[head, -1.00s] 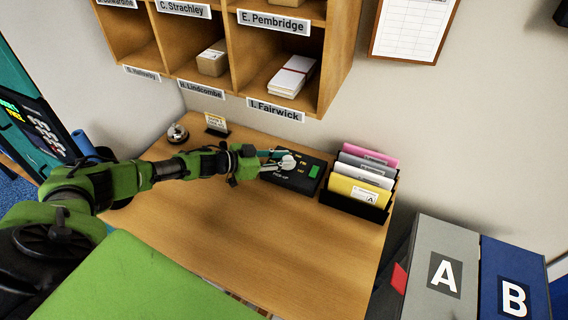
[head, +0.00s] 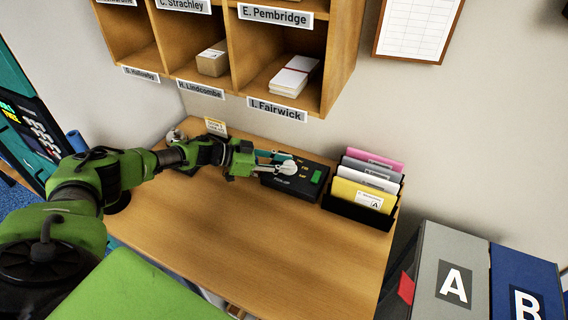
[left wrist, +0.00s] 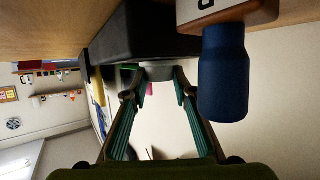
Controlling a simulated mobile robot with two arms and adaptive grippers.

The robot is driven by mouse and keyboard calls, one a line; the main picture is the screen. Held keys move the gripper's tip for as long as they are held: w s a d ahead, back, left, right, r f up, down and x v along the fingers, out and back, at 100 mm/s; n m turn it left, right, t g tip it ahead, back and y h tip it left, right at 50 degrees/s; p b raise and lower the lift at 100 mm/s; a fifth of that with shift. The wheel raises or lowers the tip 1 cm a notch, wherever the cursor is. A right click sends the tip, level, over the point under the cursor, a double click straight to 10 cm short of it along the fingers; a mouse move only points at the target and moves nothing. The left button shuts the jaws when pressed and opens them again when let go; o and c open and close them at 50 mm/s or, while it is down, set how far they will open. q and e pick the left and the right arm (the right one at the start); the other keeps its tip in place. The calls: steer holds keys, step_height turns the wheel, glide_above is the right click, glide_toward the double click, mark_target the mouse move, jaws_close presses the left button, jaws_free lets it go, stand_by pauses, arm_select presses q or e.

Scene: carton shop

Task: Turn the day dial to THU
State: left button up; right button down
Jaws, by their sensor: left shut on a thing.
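The day dial (head: 288,168) is a pale round knob on a black box (head: 312,186) with a green patch, on the wooden desk. My left gripper (head: 280,161) reaches in from the left, its fingers closed around the knob. In the left wrist view the grey knob (left wrist: 158,71) sits between the two teal-lined fingertips (left wrist: 155,84), against the black box (left wrist: 140,35). The day marks around the dial are partly covered and too small to read, so I cannot tell its setting. My right gripper is out of view.
A black file holder (head: 357,210) with coloured folders stands right of the box. Wooden pigeonholes (head: 240,70) hang above. A bell (head: 176,136) and small sign (head: 215,127) stand behind my arm. A blue-handled stamp (left wrist: 223,75) is close in the wrist view. The front desk is clear.

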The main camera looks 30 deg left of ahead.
arm_select(q)
steer(key=o, duration=1.1)
steer(key=v, duration=1.2)
